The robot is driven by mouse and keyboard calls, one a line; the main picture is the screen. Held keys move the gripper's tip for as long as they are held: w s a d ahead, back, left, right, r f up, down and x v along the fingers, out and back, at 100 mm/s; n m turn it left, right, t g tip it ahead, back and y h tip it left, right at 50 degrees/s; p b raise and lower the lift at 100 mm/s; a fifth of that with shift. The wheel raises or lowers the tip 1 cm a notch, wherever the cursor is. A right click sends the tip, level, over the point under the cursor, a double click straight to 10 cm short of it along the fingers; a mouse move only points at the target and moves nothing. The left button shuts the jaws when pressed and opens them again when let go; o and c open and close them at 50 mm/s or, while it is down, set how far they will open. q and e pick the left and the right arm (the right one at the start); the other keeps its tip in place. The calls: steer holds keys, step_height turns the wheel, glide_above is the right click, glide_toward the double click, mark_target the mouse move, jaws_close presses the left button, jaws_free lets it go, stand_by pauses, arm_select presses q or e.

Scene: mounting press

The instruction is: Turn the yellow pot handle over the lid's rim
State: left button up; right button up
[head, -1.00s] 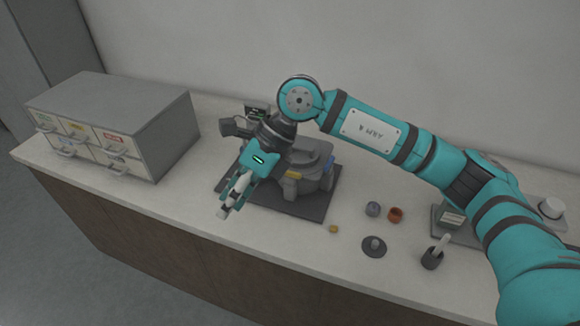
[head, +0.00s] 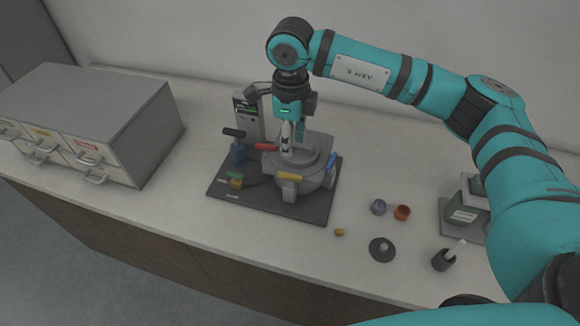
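The grey pot (head: 308,178) of the mounting press stands on a dark base plate (head: 265,203). Its yellow handle (head: 288,176) lies on the near side of the pot. A red handle (head: 266,147) sticks out to the left and a blue handle (head: 331,161) sits at the right. The lid (head: 312,148) is on top, partly hidden behind my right gripper (head: 286,150). That gripper points down at the lid's left part, above and behind the yellow handle. Its fingers look close together, but their opening cannot be made out. My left gripper is out of view.
A press column with a small display (head: 246,108) stands behind the pot. A blue cylinder (head: 237,153) and a small green-yellow block (head: 236,180) are at the plate's left. A drawer cabinet (head: 110,120) stands left. Small cups (head: 401,212) and a dark disc (head: 382,249) lie right.

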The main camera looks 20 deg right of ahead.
steer(key=p, duration=0.1)
glide_above(290, 174)
step_height(290, 174, down, 4)
steer(key=shift+s+f, duration=0.1)
step_height(290, 174, down, 5)
steer(key=shift+r+p, duration=0.1)
steer(key=shift+p, duration=0.65)
steer(key=shift+f+p, duration=0.3)
steer(key=shift+f, duration=1.25)
steer(key=c, duration=0.5)
jaws_close()
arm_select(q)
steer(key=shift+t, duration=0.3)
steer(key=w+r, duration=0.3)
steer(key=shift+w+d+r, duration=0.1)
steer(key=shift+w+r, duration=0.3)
